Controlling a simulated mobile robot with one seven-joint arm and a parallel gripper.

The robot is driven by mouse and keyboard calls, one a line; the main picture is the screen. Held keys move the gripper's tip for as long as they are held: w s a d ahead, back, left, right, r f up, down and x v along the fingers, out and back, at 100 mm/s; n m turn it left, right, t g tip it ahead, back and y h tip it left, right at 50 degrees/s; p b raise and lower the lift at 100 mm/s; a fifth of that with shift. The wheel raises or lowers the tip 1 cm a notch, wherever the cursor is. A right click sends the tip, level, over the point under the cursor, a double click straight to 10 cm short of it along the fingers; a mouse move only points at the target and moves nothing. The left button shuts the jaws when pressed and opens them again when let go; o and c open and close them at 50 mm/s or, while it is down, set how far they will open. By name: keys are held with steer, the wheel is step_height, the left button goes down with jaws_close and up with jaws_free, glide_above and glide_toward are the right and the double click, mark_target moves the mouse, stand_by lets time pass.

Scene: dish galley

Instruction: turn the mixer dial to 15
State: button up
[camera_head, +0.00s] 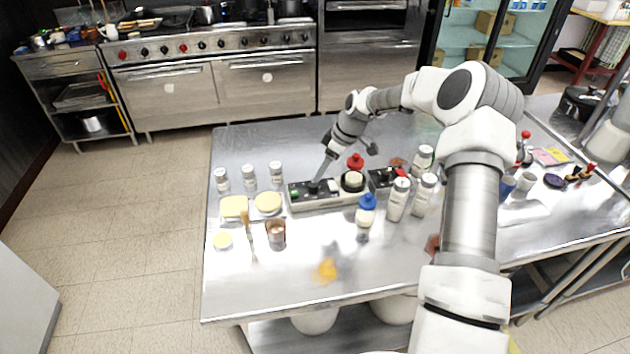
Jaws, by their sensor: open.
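A low pale box with a dark top panel (301,193) stands near the middle of the steel table; it looks like the mixer. A round black part with a cream top (352,181) sits at its right end. I cannot tell whether this is the dial, and no scale or number is readable. My gripper (317,183) reaches down from the upper right, its tip at the dark panel, left of the round part. It is open, with nothing seen between its fingers. Whether it touches the panel, and what lies under the tip, I cannot tell.
A second black unit (380,179) stands right of the box. White bottles (397,201) and a blue-capped bottle (365,212) crowd the right front. The front left tabletop (240,290) is mostly clear.

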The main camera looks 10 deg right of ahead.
mark_target(314, 184)
steer(key=x, duration=0.6)
steer(key=shift+a+f+p, duration=0.1)
steer(key=shift+f+p, duration=0.2)
jaws_close()
